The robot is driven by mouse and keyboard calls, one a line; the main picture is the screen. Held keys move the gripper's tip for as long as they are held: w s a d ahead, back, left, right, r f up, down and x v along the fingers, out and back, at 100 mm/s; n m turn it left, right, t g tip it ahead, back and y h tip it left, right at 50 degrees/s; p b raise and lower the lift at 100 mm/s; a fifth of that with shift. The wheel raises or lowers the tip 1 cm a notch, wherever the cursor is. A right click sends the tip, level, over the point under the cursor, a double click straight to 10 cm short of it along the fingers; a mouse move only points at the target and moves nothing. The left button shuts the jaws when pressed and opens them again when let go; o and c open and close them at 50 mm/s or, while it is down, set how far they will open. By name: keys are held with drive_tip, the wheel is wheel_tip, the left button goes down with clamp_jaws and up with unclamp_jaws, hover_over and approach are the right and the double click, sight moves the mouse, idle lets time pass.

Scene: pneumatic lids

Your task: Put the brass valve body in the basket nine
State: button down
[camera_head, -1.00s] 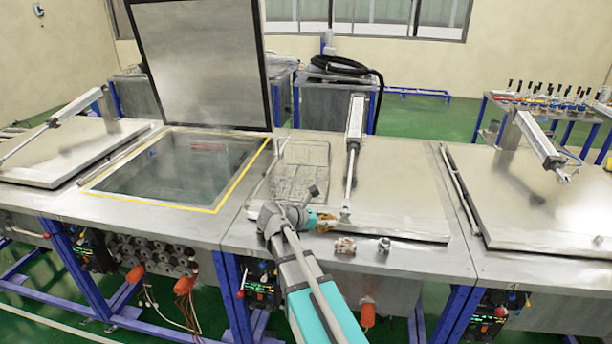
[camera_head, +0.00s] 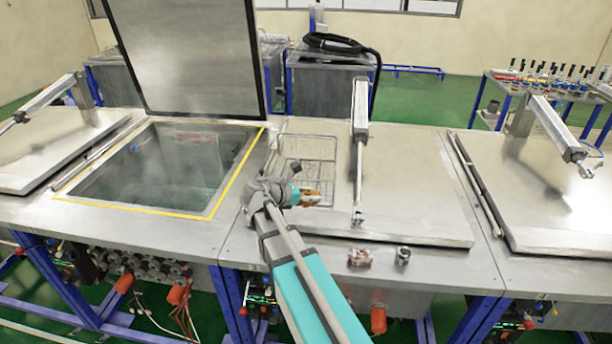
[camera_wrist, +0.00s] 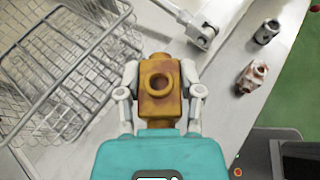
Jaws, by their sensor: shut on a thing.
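My gripper (camera_wrist: 160,105) is shut on the brass valve body (camera_wrist: 159,85), an orange-brown block with a round port facing the wrist camera. In the head view the brass valve body (camera_head: 310,197) shows at the end of my gripper (camera_head: 298,195), beside the front right of the wire basket (camera_head: 305,146). The basket stands on the steel bench, and in the wrist view the basket (camera_wrist: 60,70) fills the left side, apart from the valve body. No number can be read on it.
A reddish-white fitting (camera_head: 360,257) and a dark grey fitting (camera_head: 403,255) lie on the front bench edge. A closed lid (camera_head: 420,190) with a pneumatic cylinder (camera_head: 360,130) lies to the right of the basket. An open tank (camera_head: 75,192) with a raised lid (camera_head: 190,60) is at left.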

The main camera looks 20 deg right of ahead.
drive_tip(key=shift+w+d, duration=0.15)
drive_tip(key=shift+w, duration=0.05)
drive_tip(key=shift+r, duration=0.1)
drive_tip(key=a+r+n+t+p, duration=0.1)
drive_tip(key=a+r+t+p, duration=0.1)
drive_tip(key=r+p, duration=1.1)
drive_tip(key=shift+w+a+r+n+p, duration=0.2)
drive_tip(key=shift+a+r+n+p, duration=0.1)
drive_tip(key=shift+a, duration=0.35)
drive_tip(key=w+d+f+b, duration=0.6)
drive_tip(key=w+f+b, duration=0.3)
drive_tip(key=w, duration=0.2)
drive_tip(key=shift+w+d, duration=0.2)
drive_tip(key=shift+d, duration=0.2)
drive_tip(key=shift+f, duration=0.1)
